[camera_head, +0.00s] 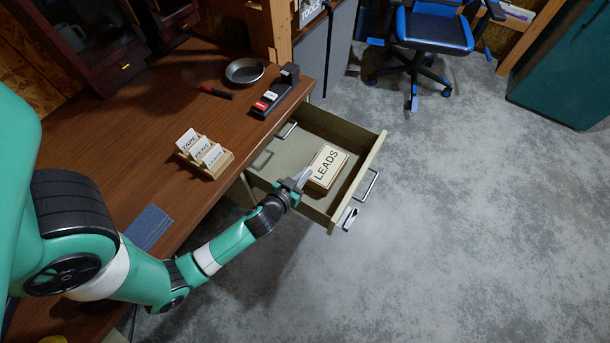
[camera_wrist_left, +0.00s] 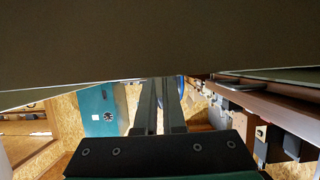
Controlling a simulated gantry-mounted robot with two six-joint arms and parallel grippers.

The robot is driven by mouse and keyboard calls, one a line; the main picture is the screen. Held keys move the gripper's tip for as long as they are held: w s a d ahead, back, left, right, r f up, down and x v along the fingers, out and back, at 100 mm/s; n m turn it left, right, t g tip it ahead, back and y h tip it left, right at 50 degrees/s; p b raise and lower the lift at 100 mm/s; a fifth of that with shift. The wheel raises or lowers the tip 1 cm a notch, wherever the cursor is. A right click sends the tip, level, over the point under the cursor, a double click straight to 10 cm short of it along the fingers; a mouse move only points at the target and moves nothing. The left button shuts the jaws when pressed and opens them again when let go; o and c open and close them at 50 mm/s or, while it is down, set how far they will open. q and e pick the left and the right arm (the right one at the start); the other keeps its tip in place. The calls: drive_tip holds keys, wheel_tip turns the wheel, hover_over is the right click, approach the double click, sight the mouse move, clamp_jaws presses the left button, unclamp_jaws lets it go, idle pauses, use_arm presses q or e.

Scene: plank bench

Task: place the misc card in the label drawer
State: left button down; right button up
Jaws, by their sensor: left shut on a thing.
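The label drawer (camera_head: 332,203) is pulled out from the bench. It holds a pale block labelled LEADS (camera_head: 327,167). My left gripper (camera_head: 298,181) is over the near side of the drawer, just left of that block. It is shut on a thin pale card (camera_head: 303,175), seen nearly edge-on; no writing on it is readable, so I cannot tell that it is the misc card. In the left wrist view the fingers (camera_wrist_left: 160,105) reach up to a large dark surface that hides their tips. My right gripper is in neither view.
A wooden holder (camera_head: 222,167) with TAPE, PENS and LEADS cards stands on the bench (camera_head: 150,120). A black tray (camera_head: 275,98), a metal dish (camera_head: 244,70) and a red-handled tool (camera_head: 215,91) lie behind it. The drawer front has metal handles (camera_head: 372,185).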

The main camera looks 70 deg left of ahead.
use_arm(q)
drive_tip(key=shift+w+a+f+b, duration=0.1)
drive_tip(key=shift+a+f+b, duration=0.1)
drive_tip(key=shift+b, duration=0.1)
drive_tip(key=shift+d+f, duration=0.1)
drive_tip(key=shift+f, duration=0.15)
drive_tip(key=c, duration=1)
unclamp_jaws()
drive_tip(key=shift+r, duration=0.1)
